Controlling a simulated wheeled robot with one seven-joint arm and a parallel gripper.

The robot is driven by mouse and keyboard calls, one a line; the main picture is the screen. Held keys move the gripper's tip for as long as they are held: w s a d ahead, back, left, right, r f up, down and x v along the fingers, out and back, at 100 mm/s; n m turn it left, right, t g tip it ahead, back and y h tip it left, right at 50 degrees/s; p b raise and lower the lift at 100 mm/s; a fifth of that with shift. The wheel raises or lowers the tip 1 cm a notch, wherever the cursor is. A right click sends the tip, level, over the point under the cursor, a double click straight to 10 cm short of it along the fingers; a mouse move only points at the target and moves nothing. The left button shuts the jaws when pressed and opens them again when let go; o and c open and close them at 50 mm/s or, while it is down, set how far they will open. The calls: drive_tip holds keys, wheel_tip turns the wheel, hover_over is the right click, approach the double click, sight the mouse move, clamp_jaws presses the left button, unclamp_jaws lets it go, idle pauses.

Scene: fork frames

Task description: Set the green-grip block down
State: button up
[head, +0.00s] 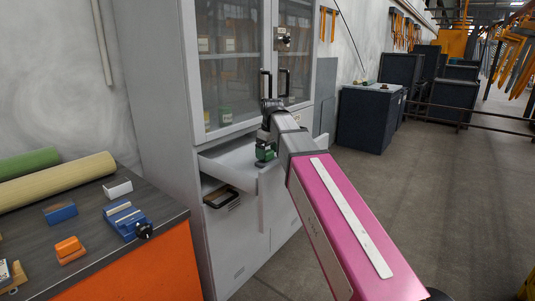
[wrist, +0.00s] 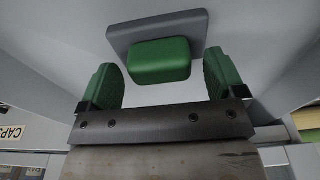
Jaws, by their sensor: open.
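The green-grip block (wrist: 158,62) has a grey base and a green grip. In the wrist view it lies on the pale floor of the open drawer (head: 226,158), ahead of and between the green finger pads. My gripper (wrist: 161,72) is open, with a visible gap between each pad and the grip. In the head view my gripper (head: 266,150) reaches down into the drawer from above. Green shows there at its end, but I cannot separate the block from the pads.
At left, a workbench (head: 90,205) bears a blue block (head: 60,213), an orange block (head: 69,248), a blue tool (head: 127,219) and rolls.

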sight(270, 152)
wheel_tip(270, 152, up, 11)
drive_tip(key=d, duration=0.1)
drive_tip(key=shift+s, duration=0.45)
drive_tip(key=shift+c, duration=0.3)
idle(0.8)
